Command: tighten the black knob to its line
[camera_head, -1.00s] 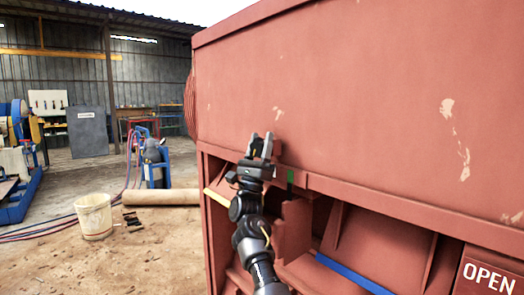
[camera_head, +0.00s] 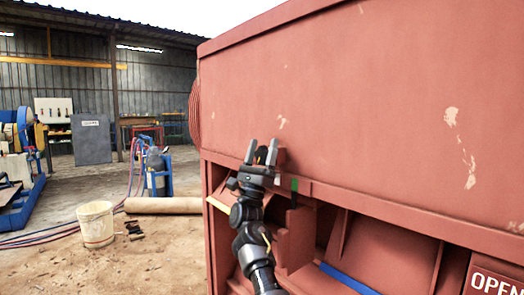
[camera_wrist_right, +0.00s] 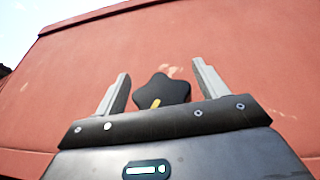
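The black knob (camera_wrist_right: 162,90) is star-shaped and carries a yellow mark (camera_wrist_right: 156,103) in the right wrist view. It lies between the two fingers of my right gripper (camera_wrist_right: 161,70), which stand apart with a visible gap on each side. In the head view the black knob (camera_head: 261,155) shows small and dark between the fingers of my right gripper (camera_head: 262,147), in front of the red machine. A green mark (camera_head: 294,185) sits just right of the gripper; I cannot tell if it is the knob's line. My left gripper is not in view.
The red crusher body (camera_head: 350,110) fills the right side. Below are open bays with a blue strip (camera_head: 345,277) and a panel marked OPEN (camera_head: 495,283).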

